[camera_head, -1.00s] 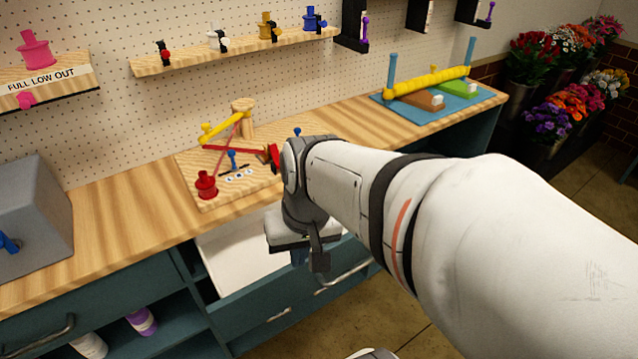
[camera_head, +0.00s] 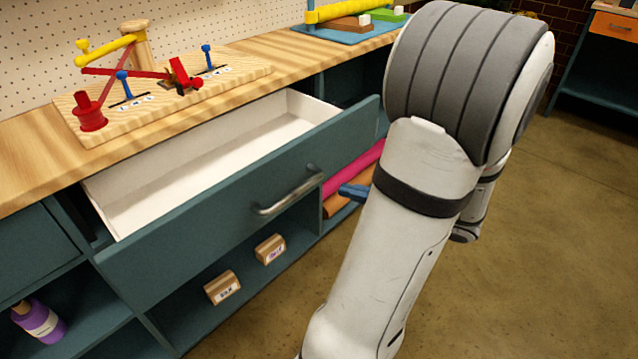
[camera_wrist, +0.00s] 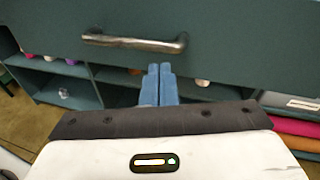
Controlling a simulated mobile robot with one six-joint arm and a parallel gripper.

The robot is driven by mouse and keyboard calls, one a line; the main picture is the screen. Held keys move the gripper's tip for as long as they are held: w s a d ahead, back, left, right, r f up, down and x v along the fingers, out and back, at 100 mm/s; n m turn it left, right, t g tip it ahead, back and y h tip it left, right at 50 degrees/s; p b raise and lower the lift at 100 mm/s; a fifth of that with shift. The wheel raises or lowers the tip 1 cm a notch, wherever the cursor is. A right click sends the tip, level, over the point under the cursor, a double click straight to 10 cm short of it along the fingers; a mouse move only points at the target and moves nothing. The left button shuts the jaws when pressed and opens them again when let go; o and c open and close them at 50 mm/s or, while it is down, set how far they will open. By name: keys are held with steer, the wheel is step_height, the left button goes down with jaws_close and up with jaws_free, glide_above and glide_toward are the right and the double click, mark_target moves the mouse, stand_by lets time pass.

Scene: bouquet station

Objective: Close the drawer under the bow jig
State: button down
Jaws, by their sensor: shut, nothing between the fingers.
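The drawer under the bow jig is pulled out, its teal front (camera_head: 225,205) standing well forward of the counter. Its white inside (camera_head: 200,165) looks empty. A metal bar handle (camera_head: 290,192) is on the front; the handle also shows in the wrist view (camera_wrist: 135,42). The bow jig (camera_head: 150,85), a wooden board with red, yellow and blue parts, sits on the counter above. My gripper (camera_head: 355,191) is in front of the drawer near its right end, blue fingers together and empty. In the wrist view the fingertips (camera_wrist: 160,68) appear just below the handle; contact cannot be told.
Open shelves below the drawer hold two small labelled boxes (camera_head: 270,248), a purple bottle (camera_head: 38,320) and pink and orange rolls (camera_head: 352,180). A blue tray (camera_head: 350,30) is farther along the counter. The floor (camera_head: 540,240) to the right is clear.

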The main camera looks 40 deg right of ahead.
steer(key=s+d+f+m+t+h+b, duration=0.2)
steer(key=s+d+f+m+h, duration=0.1)
steer(key=s+d+m+h, duration=0.15)
steer(key=b, duration=0.3)
glide_toward(322, 163)
steer(key=shift+n+y, duration=0.35)
steer(key=w, duration=0.5)
steer(key=shift+w+a+f, duration=0.1)
steer(key=shift+f, duration=0.1)
steer(key=shift+w+r, duration=0.1)
steer(key=shift+w, duration=0.7)
